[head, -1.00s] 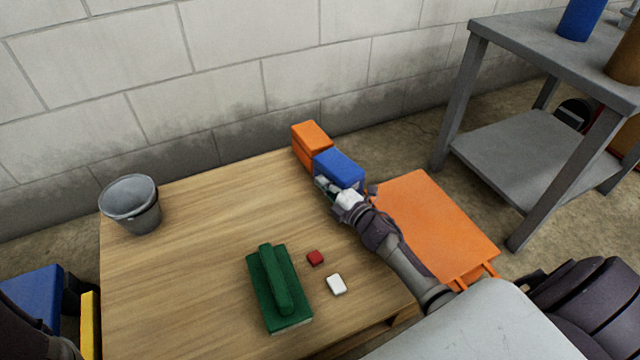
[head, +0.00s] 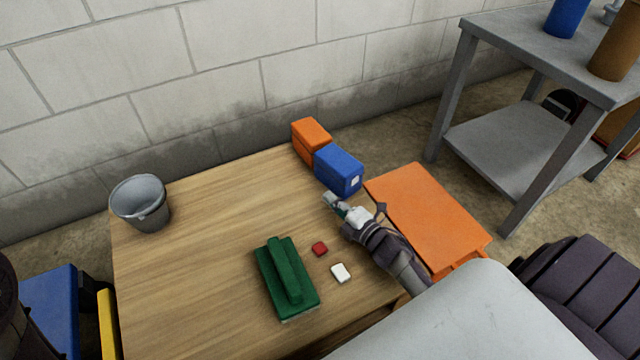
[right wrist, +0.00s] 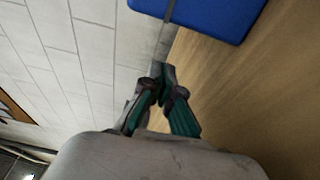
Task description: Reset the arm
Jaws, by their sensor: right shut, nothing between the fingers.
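My right gripper (head: 333,203) is shut and empty over the right side of the wooden table (head: 200,270). Its closed fingers also show in the right wrist view (right wrist: 166,88). A blue box (head: 338,170) stands at the table's back right corner, just beyond the fingertips and apart from them. The blue box also shows at the top of the right wrist view (right wrist: 205,12). An orange box (head: 310,133) stands behind the blue box. My left gripper cannot be made out; only dark arm parts show at the lower left.
A green block-like tool (head: 287,280), a red piece (head: 320,249) and a white piece (head: 341,272) lie on the table. A grey bucket (head: 141,204) stands at its left. An orange surface (head: 430,215) is to the right. A grey shelf (head: 520,150) stands beyond. The table's middle is clear.

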